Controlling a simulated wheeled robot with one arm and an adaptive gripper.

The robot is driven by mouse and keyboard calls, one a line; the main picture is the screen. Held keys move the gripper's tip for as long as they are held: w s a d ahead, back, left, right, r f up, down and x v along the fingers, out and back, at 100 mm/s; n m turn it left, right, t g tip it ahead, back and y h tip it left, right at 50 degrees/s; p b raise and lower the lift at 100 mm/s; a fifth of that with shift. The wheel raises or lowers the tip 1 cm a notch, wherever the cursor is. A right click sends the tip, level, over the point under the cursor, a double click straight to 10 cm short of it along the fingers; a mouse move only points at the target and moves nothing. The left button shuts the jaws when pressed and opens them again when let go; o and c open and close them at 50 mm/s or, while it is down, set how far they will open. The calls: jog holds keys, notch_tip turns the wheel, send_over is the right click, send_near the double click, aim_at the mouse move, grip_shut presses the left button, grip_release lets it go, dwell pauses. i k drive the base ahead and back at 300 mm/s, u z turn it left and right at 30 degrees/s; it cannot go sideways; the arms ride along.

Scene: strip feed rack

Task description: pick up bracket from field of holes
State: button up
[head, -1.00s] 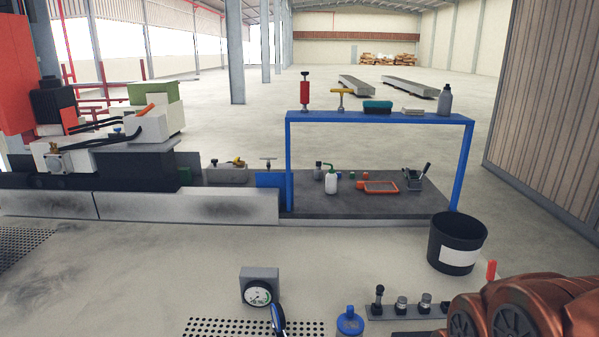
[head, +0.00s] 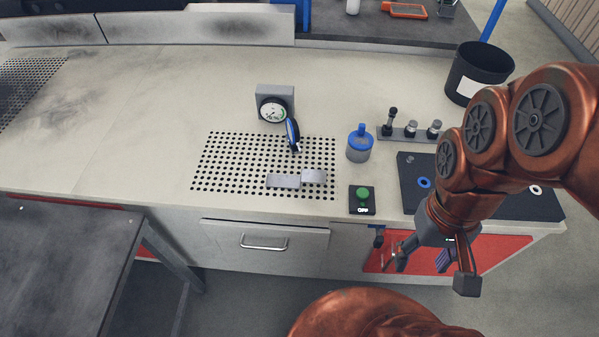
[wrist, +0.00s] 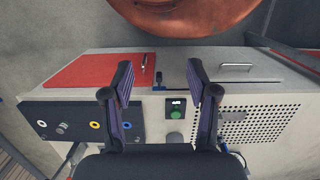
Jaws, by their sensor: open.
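The bracket (head: 284,181) is a small grey angled piece lying on the near right part of the field of holes (head: 222,160), a patch of dark holes in the pale bench top.
A gauge (head: 275,104) and a blue-black tool stand at the holes' far edge. A blue-lidded jar (head: 360,143) and a green button box (head: 362,199) stand right of the holes. A dark panel (head: 415,172) and black bin (head: 478,74) are further right. The bench left is clear.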

aim_at(308, 176)
jog(key=u, duration=0.05)
jog(key=k, duration=0.35)
jog(key=u, duration=1.25)
